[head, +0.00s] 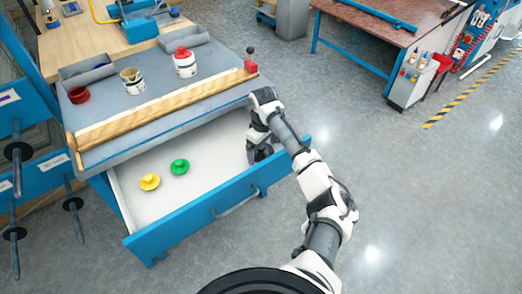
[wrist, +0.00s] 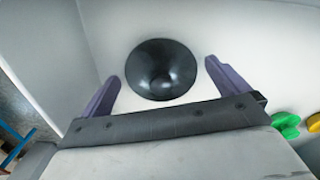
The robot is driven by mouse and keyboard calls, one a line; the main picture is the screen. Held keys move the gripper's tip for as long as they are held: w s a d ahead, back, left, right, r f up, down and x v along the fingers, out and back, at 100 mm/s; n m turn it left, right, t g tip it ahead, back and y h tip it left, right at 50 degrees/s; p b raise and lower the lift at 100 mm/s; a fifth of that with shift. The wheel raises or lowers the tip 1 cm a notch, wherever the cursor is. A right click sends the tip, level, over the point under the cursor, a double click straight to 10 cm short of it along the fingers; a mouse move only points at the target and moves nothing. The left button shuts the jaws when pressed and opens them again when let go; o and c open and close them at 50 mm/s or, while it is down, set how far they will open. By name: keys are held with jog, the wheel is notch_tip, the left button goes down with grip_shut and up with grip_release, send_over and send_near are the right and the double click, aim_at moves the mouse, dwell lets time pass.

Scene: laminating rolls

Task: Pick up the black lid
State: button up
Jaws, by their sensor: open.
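My gripper (wrist: 160,85) is open, with one purple finger on each side of the lid's near part in the picture. In the head view my gripper (head: 258,155) is down in the right part of the open drawer (head: 215,205), and the black lid cannot be made out there.
A green lid (head: 180,167) and a yellow lid (head: 150,182) lie in the drawer to the left of my gripper. The drawer walls stand around.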

jog(key=shift+f, duration=0.6)
jog(key=c, duration=0.9)
jog(key=shift+r, duration=0.1)
